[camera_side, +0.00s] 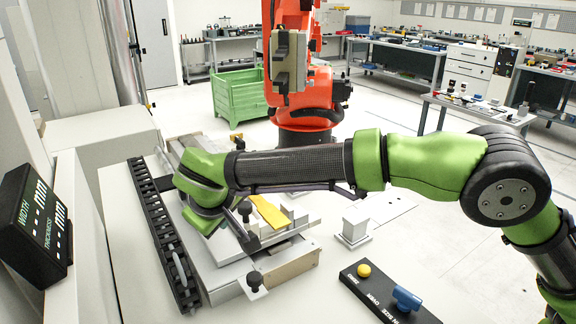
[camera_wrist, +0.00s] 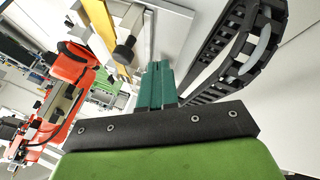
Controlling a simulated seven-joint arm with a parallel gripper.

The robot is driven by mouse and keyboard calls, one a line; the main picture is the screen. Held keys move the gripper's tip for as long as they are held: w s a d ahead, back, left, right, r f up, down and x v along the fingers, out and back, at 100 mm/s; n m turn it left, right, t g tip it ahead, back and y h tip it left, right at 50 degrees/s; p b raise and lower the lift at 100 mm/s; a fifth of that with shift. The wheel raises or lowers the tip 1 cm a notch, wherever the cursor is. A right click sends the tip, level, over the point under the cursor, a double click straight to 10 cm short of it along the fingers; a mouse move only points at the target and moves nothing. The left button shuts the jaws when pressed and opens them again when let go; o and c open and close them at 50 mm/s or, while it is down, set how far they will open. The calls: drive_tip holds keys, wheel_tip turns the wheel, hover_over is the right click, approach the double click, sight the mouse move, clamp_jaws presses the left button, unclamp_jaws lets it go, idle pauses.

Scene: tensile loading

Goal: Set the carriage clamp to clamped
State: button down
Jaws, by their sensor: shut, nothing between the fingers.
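The carriage (camera_side: 265,275) is a pale grey-white block on the bench, with dark clamp-like parts at its front. One dark knob (camera_side: 255,282) stands at its near side, and a dark bar with a knob (camera_side: 245,210) sits higher up by my wrist. I cannot tell which is the carriage clamp or how it is set. In the wrist view a dark knob on a metal stem (camera_wrist: 125,52) is left of my fingertips, apart from them. My gripper (camera_wrist: 158,66) is shut and empty, its teal fingers together. In the side view my green wrist hides the fingers.
A yellow strip (camera_side: 268,212) lies on the carriage. A black cable chain (camera_side: 160,235) runs along its left. A small grey block (camera_side: 355,227) and a black control panel (camera_side: 385,295) are to the right. A display (camera_side: 38,222) stands at left, an orange robot (camera_side: 300,95) behind.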

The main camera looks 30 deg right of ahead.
drive_tip(key=w+d, duration=0.1)
drive_tip(key=w+d+f, duration=0.2)
drive_tip(key=d, duration=0.1)
drive_tip(key=shift+d, duration=0.1)
idle(0.3)
